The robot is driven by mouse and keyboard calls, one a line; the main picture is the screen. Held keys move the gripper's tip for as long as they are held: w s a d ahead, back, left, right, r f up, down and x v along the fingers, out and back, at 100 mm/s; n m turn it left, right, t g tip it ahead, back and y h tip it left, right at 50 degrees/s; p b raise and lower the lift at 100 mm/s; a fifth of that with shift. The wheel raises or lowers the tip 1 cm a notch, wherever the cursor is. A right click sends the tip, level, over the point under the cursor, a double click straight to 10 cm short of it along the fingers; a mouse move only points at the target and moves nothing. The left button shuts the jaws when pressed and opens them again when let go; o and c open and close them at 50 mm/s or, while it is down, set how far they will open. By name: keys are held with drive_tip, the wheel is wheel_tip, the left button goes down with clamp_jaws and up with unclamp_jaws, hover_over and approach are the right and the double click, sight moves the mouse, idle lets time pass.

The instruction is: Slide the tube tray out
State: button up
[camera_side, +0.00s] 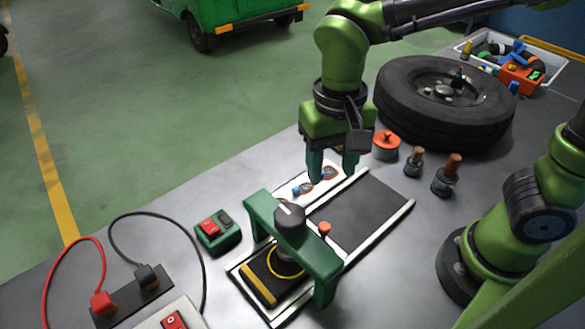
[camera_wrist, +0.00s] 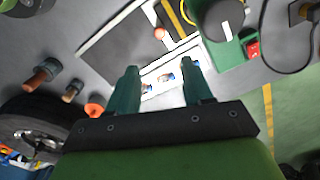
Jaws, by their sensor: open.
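The tray (camera_side: 258,283) is a dark plate with yellow bands and a yellow ring, between pale rails under a green bridge (camera_side: 265,218) with a black knob on top. The bridge hides part of it. A small orange knob (camera_side: 324,228) stands beside the bridge, at the tray's end by the bare dark plate; it also shows in the wrist view (camera_wrist: 159,33). My gripper (camera_side: 332,177) is open and empty, above a white picture strip beside the rails, apart from the orange knob. Its two green fingers point down; they also show in the wrist view (camera_wrist: 160,72).
The dark plate (camera_side: 360,215) between the rails is bare. The white picture strip (camera_side: 308,185) lies along the far rail. An orange-topped pot (camera_side: 386,145), two small bottles (camera_side: 447,177) and a tyre (camera_side: 445,103) stand to the right. A green switch box (camera_side: 217,233) sits left.

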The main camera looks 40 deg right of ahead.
sight(325, 226)
wheel_tip(325, 226, down, 15)
idle(0.3)
clamp_jaws()
idle(0.3)
